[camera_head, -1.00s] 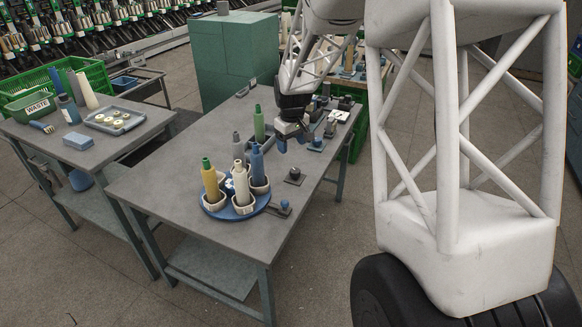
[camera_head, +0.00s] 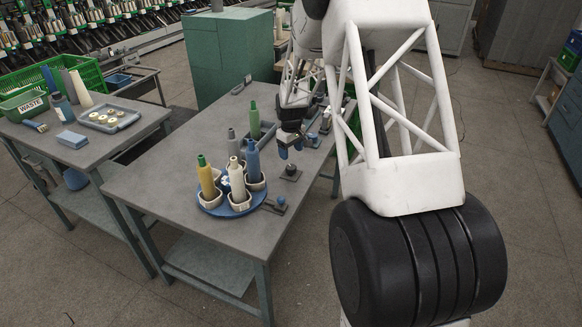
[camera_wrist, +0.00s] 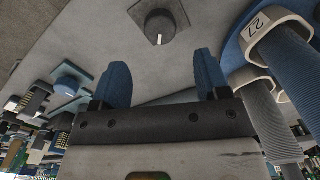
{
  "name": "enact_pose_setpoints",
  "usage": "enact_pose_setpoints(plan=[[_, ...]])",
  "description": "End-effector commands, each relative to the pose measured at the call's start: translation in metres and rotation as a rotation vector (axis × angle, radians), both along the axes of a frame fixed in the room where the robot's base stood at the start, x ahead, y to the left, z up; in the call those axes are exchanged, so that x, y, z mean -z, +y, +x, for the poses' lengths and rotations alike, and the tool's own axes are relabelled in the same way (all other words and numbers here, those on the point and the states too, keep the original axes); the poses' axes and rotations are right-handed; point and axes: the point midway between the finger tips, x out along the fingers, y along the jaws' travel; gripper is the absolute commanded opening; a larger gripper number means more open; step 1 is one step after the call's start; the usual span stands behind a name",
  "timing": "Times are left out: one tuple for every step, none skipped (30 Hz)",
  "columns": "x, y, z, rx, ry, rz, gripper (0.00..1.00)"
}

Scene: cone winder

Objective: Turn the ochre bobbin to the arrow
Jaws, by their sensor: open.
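The ochre bobbin (camera_head: 206,178), a yellow cone with a green top, stands in a cup at the left of a round blue turntable (camera_head: 213,211). A cream bobbin (camera_head: 237,181) and a blue bobbin (camera_head: 253,163) stand in other cups on it. A small dark peg or pointer with a blue knob (camera_head: 280,203) sits at the turntable's right edge; I cannot make out an arrow. My gripper (camera_head: 291,150) is open and empty above the bench, beyond and right of the turntable. In the wrist view its two blue fingers (camera_wrist: 160,85) are apart with nothing between them.
A dark knob on a square plate (camera_head: 291,173) lies between my gripper and the turntable; the wrist view shows it ahead of the fingers (camera_wrist: 160,27). A green bobbin (camera_head: 254,120) and a grey bobbin (camera_head: 232,143) stand behind the turntable. The bench's front left is clear.

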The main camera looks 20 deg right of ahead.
Motion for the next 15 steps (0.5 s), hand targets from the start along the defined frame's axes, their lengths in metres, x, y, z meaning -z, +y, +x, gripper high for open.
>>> enact_pose_setpoints(plan=[[0.000, 0.000, 0.000, 0.000, 0.000, 0.000, 0.69], [0.000, 0.000, 0.000, 0.000, 0.000, 0.000, 0.69], [0.000, 0.000, 0.000, 0.000, 0.000, 0.000, 0.69], [0.001, 0.000, 0.000, 0.000, 0.000, 0.000, 0.69], [0.001, 0.000, 0.000, 0.000, 0.000, 0.000, 0.69], [0.003, 0.000, 0.000, 0.000, 0.001, 0.000, 0.69], [0.004, 0.000, 0.000, 0.000, 0.001, 0.001, 0.69], [0.005, 0.000, 0.000, 0.000, 0.001, 0.001, 0.69], [0.008, 0.000, 0.000, 0.000, 0.001, 0.001, 0.69], [0.010, 0.000, 0.000, 0.000, 0.002, 0.000, 0.69], [0.012, 0.000, 0.000, 0.000, 0.002, 0.000, 0.69], [0.015, 0.000, 0.000, 0.000, 0.001, 0.001, 0.69], [0.018, 0.000, 0.000, 0.000, 0.001, 0.001, 0.69], [0.021, 0.000, 0.000, 0.000, 0.001, 0.001, 0.69], [0.026, 0.000, -0.001, 0.000, 0.001, 0.001, 0.69]])
